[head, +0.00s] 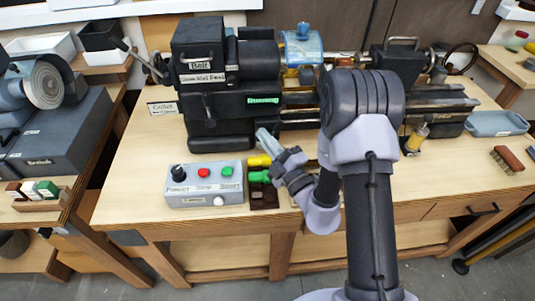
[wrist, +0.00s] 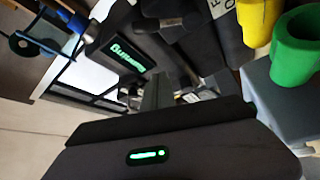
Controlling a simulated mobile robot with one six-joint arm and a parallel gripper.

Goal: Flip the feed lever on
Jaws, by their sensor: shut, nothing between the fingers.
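The lathe (head: 220,130) stands on the bench, with a lit green display that seems to read "Running" (head: 263,100) on its headstock. A small dark lever (head: 208,112) shows on the headstock front, left of the display. I cannot tell for certain that it is the feed lever, or how it is set. My gripper (head: 266,140) is just below the display, in front of the headstock, shut and empty. In the wrist view the display (wrist: 130,55) is close ahead, tilted. Whether my fingers touch anything is hidden.
A grey control box (head: 204,183) with a knob and red and green buttons stands in front of the lathe. Yellow and green pieces (head: 260,177) sit in a dark holder beside it, close under my gripper. A blue tray (head: 496,123) and brush (head: 508,160) lie at right.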

